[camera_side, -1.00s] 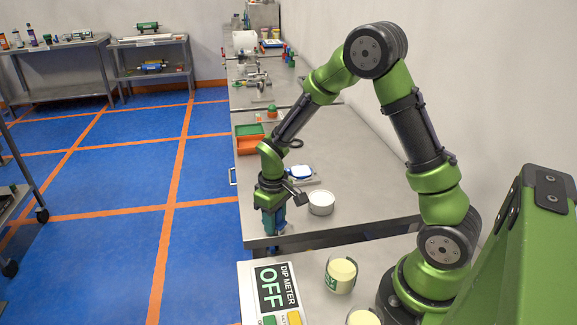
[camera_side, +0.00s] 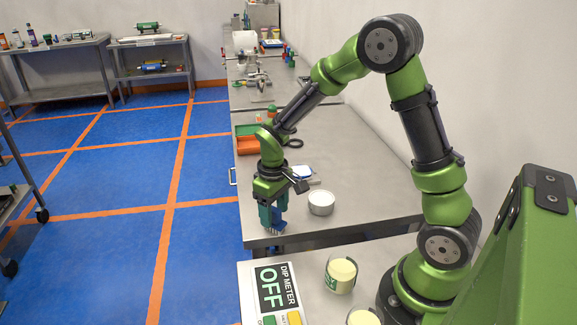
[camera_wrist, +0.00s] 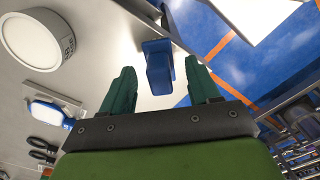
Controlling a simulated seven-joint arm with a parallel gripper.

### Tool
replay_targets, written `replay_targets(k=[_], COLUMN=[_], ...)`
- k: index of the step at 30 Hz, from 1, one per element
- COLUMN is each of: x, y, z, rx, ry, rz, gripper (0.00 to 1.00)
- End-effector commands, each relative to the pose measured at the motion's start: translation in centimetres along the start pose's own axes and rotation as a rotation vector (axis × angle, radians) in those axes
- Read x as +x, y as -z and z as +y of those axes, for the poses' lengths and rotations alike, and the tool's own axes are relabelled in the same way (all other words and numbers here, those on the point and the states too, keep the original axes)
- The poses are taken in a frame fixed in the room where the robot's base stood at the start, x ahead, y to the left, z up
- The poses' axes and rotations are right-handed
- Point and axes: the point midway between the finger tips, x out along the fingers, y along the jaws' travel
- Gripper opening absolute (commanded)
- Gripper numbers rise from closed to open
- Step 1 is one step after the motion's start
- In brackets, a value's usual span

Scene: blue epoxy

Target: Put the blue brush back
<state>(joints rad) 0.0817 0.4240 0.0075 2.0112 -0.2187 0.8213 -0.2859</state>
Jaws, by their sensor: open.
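The blue brush (camera_side: 278,228) is at the near left corner of the grey table, low between and just below my fingertips in the side view. In the wrist view the blue brush (camera_wrist: 159,68) shows between the two green fingers, with clear gaps on both sides. My gripper (camera_side: 273,212) is open, pointing down over the brush. Its two fingers (camera_wrist: 160,82) also show in the wrist view, apart and holding nothing. The side view does not clearly show the brush's lower end.
A round white container (camera_side: 321,203) stands right of my gripper. A blue-and-white flat item (camera_side: 301,172) lies behind it. Green and orange bins (camera_side: 247,145) are farther back, with a black ring-like item near them. The table's front edge is close to the brush.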

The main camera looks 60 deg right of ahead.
Motion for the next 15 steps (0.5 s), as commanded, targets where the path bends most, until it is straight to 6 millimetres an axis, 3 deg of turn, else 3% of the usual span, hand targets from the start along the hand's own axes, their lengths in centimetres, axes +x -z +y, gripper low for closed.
replay_targets(k=[6, 15], x=[-5.0, -8.8], y=[0.1, 0.0], z=[0.0, 0.0], rx=[0.0, 0.0], ry=[-0.001, 0.0], rz=[0.006, 0.004], gripper=[0.61, 0.61])
